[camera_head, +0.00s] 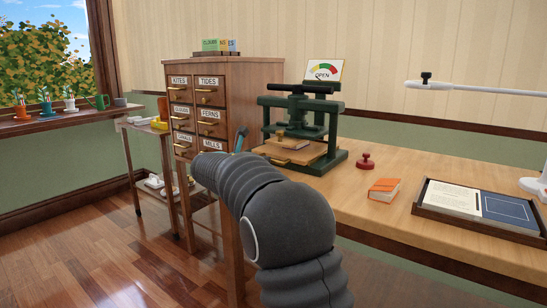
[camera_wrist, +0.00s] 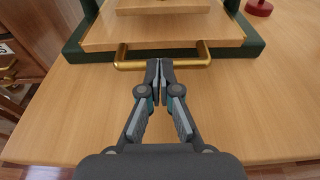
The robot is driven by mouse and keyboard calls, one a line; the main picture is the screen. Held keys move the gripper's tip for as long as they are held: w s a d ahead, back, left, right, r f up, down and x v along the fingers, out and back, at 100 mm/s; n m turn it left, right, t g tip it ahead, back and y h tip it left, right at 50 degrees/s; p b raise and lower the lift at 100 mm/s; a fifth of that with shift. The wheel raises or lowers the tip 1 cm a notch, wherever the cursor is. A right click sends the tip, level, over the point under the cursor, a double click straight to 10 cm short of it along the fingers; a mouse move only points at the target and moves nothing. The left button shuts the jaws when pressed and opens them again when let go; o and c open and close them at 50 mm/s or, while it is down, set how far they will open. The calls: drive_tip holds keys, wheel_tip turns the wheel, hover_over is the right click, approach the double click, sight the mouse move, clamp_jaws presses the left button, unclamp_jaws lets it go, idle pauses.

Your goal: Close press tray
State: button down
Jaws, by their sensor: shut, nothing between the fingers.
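The green press (camera_head: 312,118) stands on the wooden table, and its dial card (camera_head: 324,70) reads OPEN. The wooden press tray (camera_head: 310,153) sticks out at the front of the press with a small book (camera_head: 289,143) on it. In the wrist view the tray (camera_wrist: 165,34) lies straight ahead, with a brass bar handle (camera_wrist: 190,63) along its near edge. My gripper (camera_wrist: 160,66) is shut and empty. Its tips are at the middle of the handle bar; I cannot tell whether they touch it. In the head view my arm hides most of the gripper.
A red-handled stamp (camera_head: 365,161), an orange book (camera_head: 384,189) and a dark tray (camera_head: 428,196) with papers lie right of the press. A labelled drawer cabinet (camera_head: 238,95) stands left of it. The table (camera_wrist: 70,110) is clear around my gripper.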

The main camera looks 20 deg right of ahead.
drive_tip(key=shift+w+d, duration=0.2)
drive_tip(key=shift+d+r, duration=0.1)
drive_tip(key=shift+d, duration=0.05)
drive_tip(key=shift+s, duration=0.1)
